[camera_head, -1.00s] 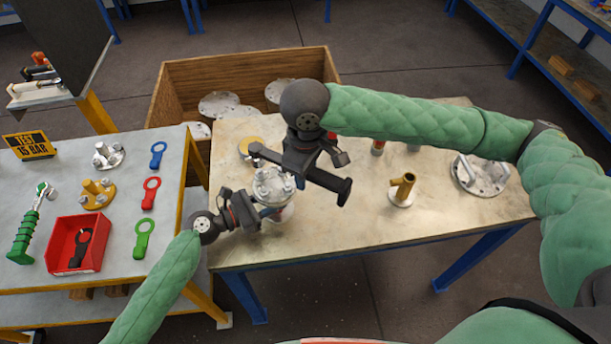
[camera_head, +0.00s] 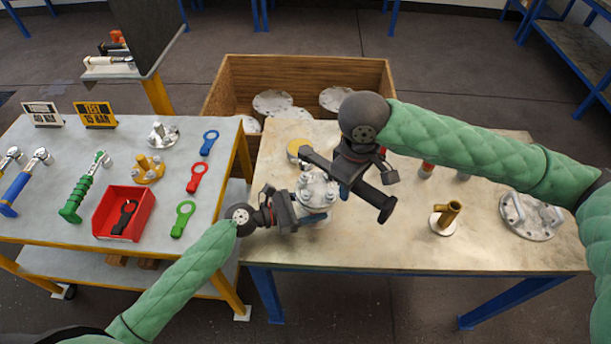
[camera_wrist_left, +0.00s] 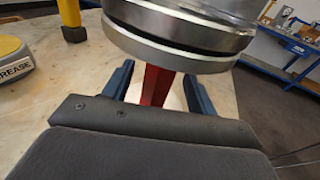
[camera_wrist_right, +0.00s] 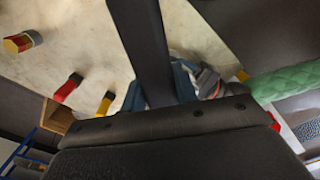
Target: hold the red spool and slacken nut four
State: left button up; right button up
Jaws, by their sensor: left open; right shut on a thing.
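The flanged vessel (camera_head: 317,190) stands on the wooden-topped table, with bolts and nuts around its pale metal top. I cannot tell which nut is number four. In the left wrist view the red spool (camera_wrist_left: 156,86) shows as a red column under the thick metal flange (camera_wrist_left: 170,38). My left gripper (camera_head: 292,213) is beside the vessel, its blue fingers open on either side of the red column. My right gripper (camera_head: 350,178) is just right of the vessel top, shut on a dark bar-shaped tool (camera_wrist_right: 146,45). The tool's working end is hidden in the right wrist view.
A gold-coloured pipe stub (camera_head: 446,216) and a handled flange cover (camera_head: 531,215) stand on the right of the table. A wooden crate (camera_head: 225,100) is behind. The left table holds a red bin (camera_head: 105,222), coloured tags and handled tools. The table's front middle is clear.

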pick_arm(q)
jog(key=shift+a, duration=0.1)
jog(key=v, duration=1.2)
